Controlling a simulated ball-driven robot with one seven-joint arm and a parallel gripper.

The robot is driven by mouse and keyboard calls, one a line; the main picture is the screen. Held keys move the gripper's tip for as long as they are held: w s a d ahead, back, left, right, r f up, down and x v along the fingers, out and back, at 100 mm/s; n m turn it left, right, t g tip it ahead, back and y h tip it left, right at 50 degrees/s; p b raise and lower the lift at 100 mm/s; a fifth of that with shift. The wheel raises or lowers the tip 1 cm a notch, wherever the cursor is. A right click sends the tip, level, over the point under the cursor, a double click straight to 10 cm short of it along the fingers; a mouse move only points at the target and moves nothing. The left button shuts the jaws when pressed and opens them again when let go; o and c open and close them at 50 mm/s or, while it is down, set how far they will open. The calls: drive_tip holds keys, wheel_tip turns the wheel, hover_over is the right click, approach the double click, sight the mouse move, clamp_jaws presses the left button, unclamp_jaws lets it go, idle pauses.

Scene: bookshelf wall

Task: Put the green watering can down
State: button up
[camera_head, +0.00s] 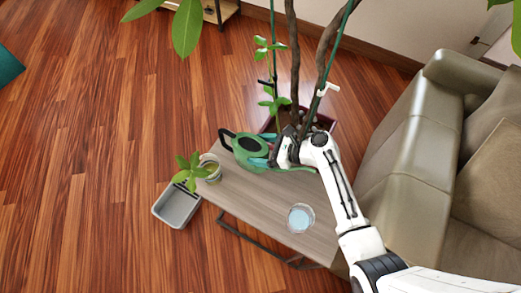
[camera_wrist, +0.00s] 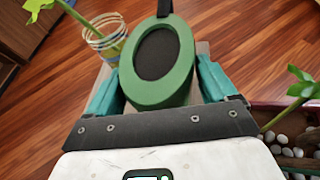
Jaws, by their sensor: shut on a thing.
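The green watering can (camera_head: 247,151) is over the far end of the small wooden table (camera_head: 252,197), with its dark handle to the left. I cannot tell whether its base touches the tabletop. My gripper (camera_head: 262,161) reaches in from the right and is shut on the can. In the wrist view, the teal fingers of my gripper (camera_wrist: 160,88) lie on either side of the green can (camera_wrist: 160,97). The can's dark round opening faces this camera, and its lower part is hidden.
A glass jar with a green cutting (camera_head: 211,169) stands at the table's left edge, close to the can. A glass of blue liquid (camera_head: 300,218) stands near the front. A grey bin (camera_head: 177,205) is on the floor. A potted tree and a sofa (camera_head: 405,140) flank the table.

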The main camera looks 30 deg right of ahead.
drive_tip(key=shift+w+f, duration=0.1)
drive_tip(key=shift+f, duration=0.2)
drive_tip(key=shift+f, duration=0.2)
drive_tip(key=o, duration=1.1)
drive_tip(key=shift+r, duration=0.1)
drive_tip(key=shift+s+d+r, duration=0.1)
drive_tip(key=shift+s+d, duration=0.1)
drive_tip(key=v, duration=1.1)
drive_tip(key=shift+s+d+r, duration=0.15)
drive_tip(key=shift+s, duration=0.05)
